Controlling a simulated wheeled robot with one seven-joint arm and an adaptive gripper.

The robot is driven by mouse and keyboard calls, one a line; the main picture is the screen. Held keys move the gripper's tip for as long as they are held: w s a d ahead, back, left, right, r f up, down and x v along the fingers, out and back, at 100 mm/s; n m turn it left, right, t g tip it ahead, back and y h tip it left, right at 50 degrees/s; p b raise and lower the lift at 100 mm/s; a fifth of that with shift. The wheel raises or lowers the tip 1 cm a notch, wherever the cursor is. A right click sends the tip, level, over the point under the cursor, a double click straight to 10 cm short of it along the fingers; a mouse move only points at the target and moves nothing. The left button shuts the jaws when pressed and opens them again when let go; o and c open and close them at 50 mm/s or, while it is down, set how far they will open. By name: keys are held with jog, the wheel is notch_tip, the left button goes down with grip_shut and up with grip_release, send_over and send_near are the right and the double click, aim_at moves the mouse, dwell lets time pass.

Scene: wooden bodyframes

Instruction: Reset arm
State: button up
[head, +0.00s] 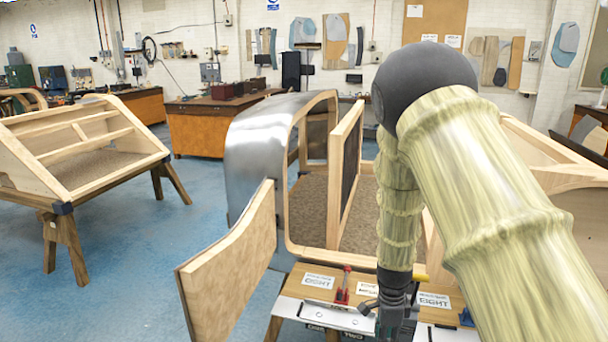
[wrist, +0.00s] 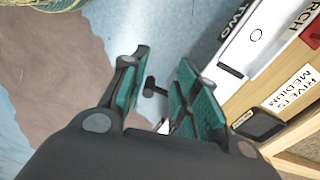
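My arm comes into the head view from the right, wrapped in a pale ribbed cover with a dark round joint at the top. My gripper (head: 396,318) hangs down at the bottom, in front of the bench edge, partly cut off by the frame. In the wrist view my gripper (wrist: 160,88) has its two green-padded fingers spread apart, with nothing held between them. A small dark T-shaped item shows in the gap between the fingers; I cannot tell how far below them it is.
A workbench (head: 357,320) with labels and a red clamp (head: 342,290) lies close by the gripper. Behind it stands a metal-skinned wooden bodyframe (head: 254,150) with an open wooden door (head: 230,262). Another wooden frame (head: 85,140) stands on trestles at left. Blue floor (head: 150,260) is free between them.

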jog(key=s+d+f+n, duration=0.2)
jog(key=s+f+n, duration=0.2)
jog(key=s+f, duration=0.45)
jog(key=s+d+f+n, duration=0.2)
jog(key=s+f+n, duration=0.4)
jog(key=s, duration=0.4)
jog(key=s+a+f+n, duration=0.1)
jog(key=s+f+n, duration=0.2)
jog(key=s, duration=0.7)
jog(key=s+a+f+n, duration=0.2)
jog(key=s+n, duration=0.4)
jog(key=s, duration=0.4)
jog(key=shift+s+a+f, duration=0.15)
jog(key=shift+s+f, duration=0.1)
jog(key=shift+f, duration=0.45)
jog(key=shift+w, duration=0.1)
